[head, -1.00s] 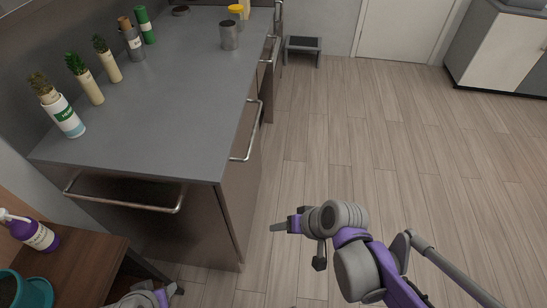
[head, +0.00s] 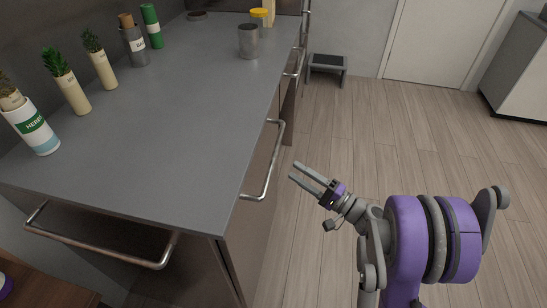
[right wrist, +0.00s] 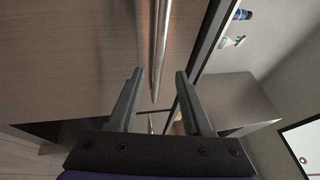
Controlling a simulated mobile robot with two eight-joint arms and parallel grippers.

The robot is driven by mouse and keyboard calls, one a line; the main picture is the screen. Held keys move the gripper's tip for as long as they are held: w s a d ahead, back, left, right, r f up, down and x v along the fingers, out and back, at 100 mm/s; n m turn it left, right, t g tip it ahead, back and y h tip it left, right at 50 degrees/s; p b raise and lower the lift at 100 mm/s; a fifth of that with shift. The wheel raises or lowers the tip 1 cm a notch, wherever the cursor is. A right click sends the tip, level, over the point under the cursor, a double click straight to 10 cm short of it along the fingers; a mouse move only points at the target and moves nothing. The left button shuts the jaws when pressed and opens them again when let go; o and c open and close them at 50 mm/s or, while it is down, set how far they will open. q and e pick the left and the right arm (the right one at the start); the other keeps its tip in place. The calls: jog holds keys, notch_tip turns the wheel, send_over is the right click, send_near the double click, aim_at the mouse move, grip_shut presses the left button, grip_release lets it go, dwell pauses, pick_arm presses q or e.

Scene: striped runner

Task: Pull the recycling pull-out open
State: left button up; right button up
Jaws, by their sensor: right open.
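The front that I take for the recycling pull-out (head: 258,208) is on the counter's right-hand side and looks flush with the cabinet. A curved metal bar handle (head: 266,170) stands off it. My right gripper (head: 294,171) is open and empty, just right of this handle, fingers pointing towards the cabinet. In the right wrist view the handle bar (right wrist: 160,40) runs lengthwise ahead, lined up with the gap between the open fingers (right wrist: 159,76). The fingers look apart from the bar. My left gripper is out of view.
The grey countertop (head: 170,130) holds labelled bottles, potted herbs and a metal canister (head: 248,42). A rail (head: 100,246) crosses the near cabinet end. Another handle (head: 296,62) is farther along. A step stool (head: 327,66) stands beyond; the floor on the right is clear.

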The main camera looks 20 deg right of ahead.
aim_at(274, 155)
jog(key=x, duration=0.9)
grip_shut()
dwell(1.2)
